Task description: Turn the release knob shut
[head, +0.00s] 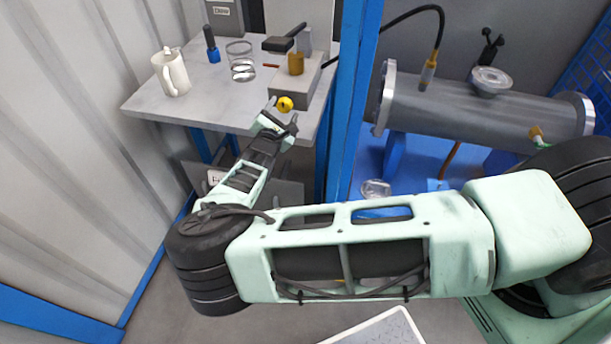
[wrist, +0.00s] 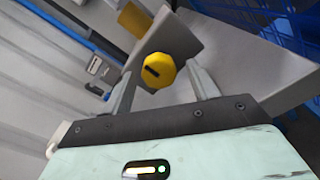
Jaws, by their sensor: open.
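The yellow release knob (head: 285,104) sits on the front of a grey box (head: 306,84) near the right end of the table. In the wrist view the knob (wrist: 158,70) is a yellow faceted disc with a dark slot-like mark running slightly tilted across its face. My gripper (head: 283,112) is at the knob. In the wrist view its two fingers (wrist: 160,82) stand apart, one on each side of the knob, with gaps visible. I cannot tell how deep the fingertips reach around it.
The grey table (head: 150,102) holds a white jug (head: 171,73), a blue-and-black bottle (head: 212,46) and a glass jar (head: 241,62). A brass fitting (head: 296,64) and black lever (head: 284,40) top the box. A blue post (head: 352,100) stands right, before a flanged cylinder (head: 465,108).

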